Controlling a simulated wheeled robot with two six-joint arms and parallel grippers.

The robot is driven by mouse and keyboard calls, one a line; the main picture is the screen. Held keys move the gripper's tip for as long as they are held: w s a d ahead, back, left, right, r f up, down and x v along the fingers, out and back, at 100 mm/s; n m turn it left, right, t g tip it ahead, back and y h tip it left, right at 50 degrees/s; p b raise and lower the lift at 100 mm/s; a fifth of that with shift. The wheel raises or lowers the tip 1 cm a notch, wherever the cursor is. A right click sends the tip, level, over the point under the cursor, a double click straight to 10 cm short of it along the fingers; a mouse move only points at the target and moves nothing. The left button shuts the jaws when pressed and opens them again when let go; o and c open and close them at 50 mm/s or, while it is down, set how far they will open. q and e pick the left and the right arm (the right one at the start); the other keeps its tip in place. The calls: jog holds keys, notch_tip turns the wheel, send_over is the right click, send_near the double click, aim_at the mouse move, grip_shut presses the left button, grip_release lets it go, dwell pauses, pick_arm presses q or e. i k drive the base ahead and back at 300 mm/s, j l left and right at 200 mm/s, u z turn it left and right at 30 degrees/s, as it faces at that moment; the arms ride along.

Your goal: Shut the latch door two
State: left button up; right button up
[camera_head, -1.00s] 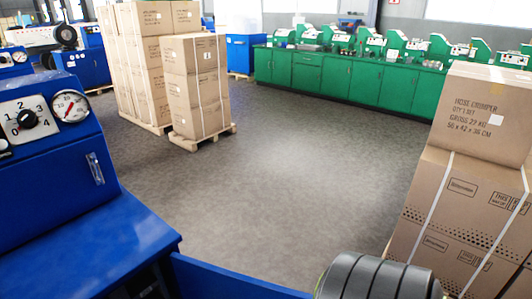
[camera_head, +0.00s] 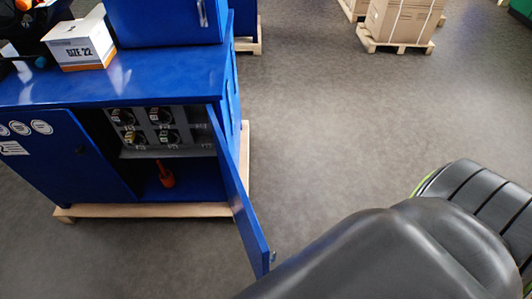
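A blue cabinet (camera_head: 60,150) stands at the left on a wooden pallet. Its right-hand door (camera_head: 242,190) is open and swung out toward me, seen nearly edge-on. A small latch or knob (camera_head: 273,256) shows at the door's free edge. Its left-hand door or panel is closed. Inside, dies sit in a grey rack (camera_head: 160,126), and an orange-red tool (camera_head: 166,175) stands on the floor of the cabinet. A dark arm link of mine covers the lower right, close to the door's free edge. Neither gripper is in view.
The pallet (camera_head: 90,211) juts out below the cabinet. Cartons (camera_head: 400,22) stand far back. Grey floor on the right is clear.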

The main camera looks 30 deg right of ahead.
aim_at(258, 250)
jog(key=l+u, duration=0.15)
jog(key=l, duration=0.3)
jog(key=k+l+u, duration=0.15)
jog(key=l, duration=0.25)
jog(key=k+l+u, duration=0.15)
jog(key=l, duration=0.25)
